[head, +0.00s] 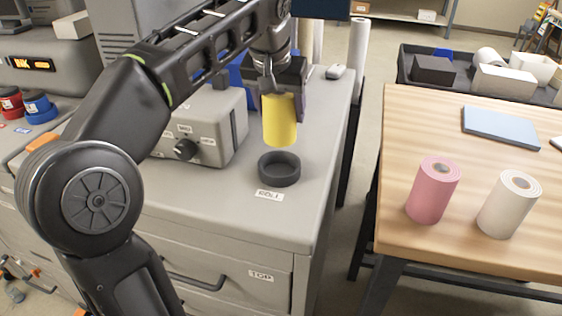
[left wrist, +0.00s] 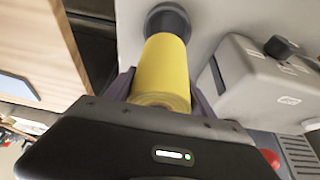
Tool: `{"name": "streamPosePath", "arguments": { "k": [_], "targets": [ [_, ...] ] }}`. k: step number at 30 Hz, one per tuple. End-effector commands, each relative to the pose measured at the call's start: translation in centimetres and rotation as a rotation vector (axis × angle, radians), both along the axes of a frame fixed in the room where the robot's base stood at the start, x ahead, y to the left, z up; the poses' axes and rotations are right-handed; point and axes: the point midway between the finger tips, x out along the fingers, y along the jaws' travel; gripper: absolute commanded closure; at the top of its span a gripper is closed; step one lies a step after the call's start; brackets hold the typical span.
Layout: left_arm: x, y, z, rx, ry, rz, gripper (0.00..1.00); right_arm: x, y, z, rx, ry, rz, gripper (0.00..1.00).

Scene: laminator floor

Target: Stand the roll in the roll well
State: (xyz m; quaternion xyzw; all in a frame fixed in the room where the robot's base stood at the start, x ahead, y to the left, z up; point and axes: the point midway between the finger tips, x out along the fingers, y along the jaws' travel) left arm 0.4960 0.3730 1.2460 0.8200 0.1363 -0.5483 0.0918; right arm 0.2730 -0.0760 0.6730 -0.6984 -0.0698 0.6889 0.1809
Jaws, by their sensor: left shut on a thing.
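The roll (head: 280,121) is yellow and upright in the head view. My left gripper (head: 280,92) is shut on its upper part and holds it above the grey counter. The roll well (head: 279,168) is a dark round ring on the counter, with a label in front of it. The roll's lower end is a little above and behind the well in the picture, apart from it. In the left wrist view the yellow roll (left wrist: 163,72) lies between the fingers, and the dark well (left wrist: 167,18) shows beyond its far end. My right gripper is not in view.
A grey machine with a black knob (head: 200,128) stands left of the well. A pink roll (head: 433,190) and a white roll (head: 509,204) stand on the wooden table to the right. The counter (head: 222,207) in front of the well is clear.

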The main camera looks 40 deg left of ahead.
Motion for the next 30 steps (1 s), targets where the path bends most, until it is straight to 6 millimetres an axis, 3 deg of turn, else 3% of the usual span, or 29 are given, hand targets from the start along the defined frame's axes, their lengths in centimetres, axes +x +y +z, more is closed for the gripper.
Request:
{"name": "streamPosePath", "arguments": {
  "k": [7, 20, 30],
  "targets": [
    [-0.1, 0.0, -4.1, 0.0, 0.001, 0.002, 0.88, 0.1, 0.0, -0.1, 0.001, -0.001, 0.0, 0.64],
    [0.0, 0.0, -5.2, 0.0, -0.002, 0.001, 0.88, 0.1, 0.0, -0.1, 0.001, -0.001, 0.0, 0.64],
    [0.0, 0.0, -9.1, 0.0, -0.002, 0.001, 0.88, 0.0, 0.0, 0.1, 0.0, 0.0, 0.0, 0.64]
  ]
}}
